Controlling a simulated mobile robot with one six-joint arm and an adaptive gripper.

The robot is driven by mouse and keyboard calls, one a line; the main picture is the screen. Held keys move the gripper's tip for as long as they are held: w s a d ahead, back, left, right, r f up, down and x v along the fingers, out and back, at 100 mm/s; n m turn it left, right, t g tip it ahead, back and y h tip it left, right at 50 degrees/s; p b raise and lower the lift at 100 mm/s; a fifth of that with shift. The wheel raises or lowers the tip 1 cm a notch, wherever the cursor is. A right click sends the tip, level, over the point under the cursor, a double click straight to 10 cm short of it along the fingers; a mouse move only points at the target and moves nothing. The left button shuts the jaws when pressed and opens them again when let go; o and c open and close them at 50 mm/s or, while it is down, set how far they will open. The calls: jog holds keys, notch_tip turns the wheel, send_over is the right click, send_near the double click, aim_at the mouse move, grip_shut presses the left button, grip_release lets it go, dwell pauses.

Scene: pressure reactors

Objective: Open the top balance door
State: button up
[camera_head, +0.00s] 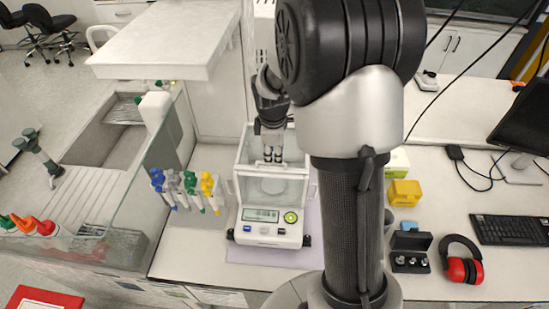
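The balance (268,232) is a white unit with a lit display, standing on a pale mat on the bench. A clear glass draft shield rises behind its display, with a round weighing pan (272,187) inside. The top balance door (246,158) is at the upper part of this shield, and its outline is hard to make out. My gripper (272,160) points down at the top of the shield, close to a small white handle-like bar. Its fingertips look close together. Whether they touch or grip the bar cannot be told.
Several pipettes (187,190) with coloured tops stand left of the balance, near a glass panel and sink. To the right are a yellow box (404,193), a black case (411,252), red ear muffs (464,268) and a keyboard (512,229). My arm hides the bench just right of the balance.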

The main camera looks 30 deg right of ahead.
aim_at(275, 170)
jog(key=shift+w+d+f, duration=0.1)
jog(key=shift+w+f, duration=0.05)
jog(key=shift+f, duration=0.8)
jog(key=shift+w+d+f, duration=0.1)
jog(key=shift+w+f, duration=0.05)
jog(key=shift+f, duration=0.75)
jog(key=shift+c, duration=0.4)
grip_shut()
jog(key=c, duration=0.6)
grip_release()
jog(key=shift+s, duration=0.15)
